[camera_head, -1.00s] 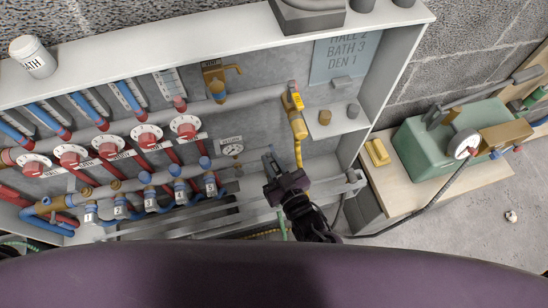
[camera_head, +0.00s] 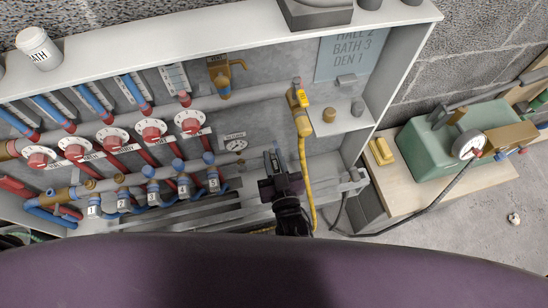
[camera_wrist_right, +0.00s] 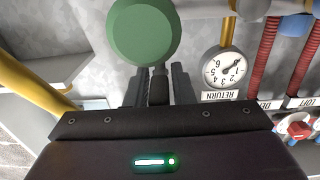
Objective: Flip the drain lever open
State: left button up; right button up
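A brass valve (camera_head: 302,121) hangs at the right of the cabinet, with a yellow hose (camera_head: 304,175) running down from it. A small yellow piece (camera_head: 303,98) at its top may be the drain lever; I cannot tell its position. My right gripper (camera_head: 272,160) is below and left of this valve, apart from it. In the right wrist view its dark fingers (camera_wrist_right: 158,85) stand apart, with a dark stem between them. A round green thing (camera_wrist_right: 144,30) is just beyond the fingertips; I cannot tell whether they touch. My left gripper is not in view.
A return gauge (camera_head: 236,145) is on the back wall left of my right gripper. Red dial valves (camera_head: 153,131) and pipes fill the left side. A shelf (camera_head: 345,122) and the cabinet's side wall are to the right. A green pump box (camera_head: 440,145) stands on a bench beyond.

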jog(key=shift+o, duration=1.3)
jog(key=shift+s, duration=0.15)
jog(key=v, duration=0.7)
jog(key=shift+s, duration=0.25)
jog(key=shift+d, duration=0.15)
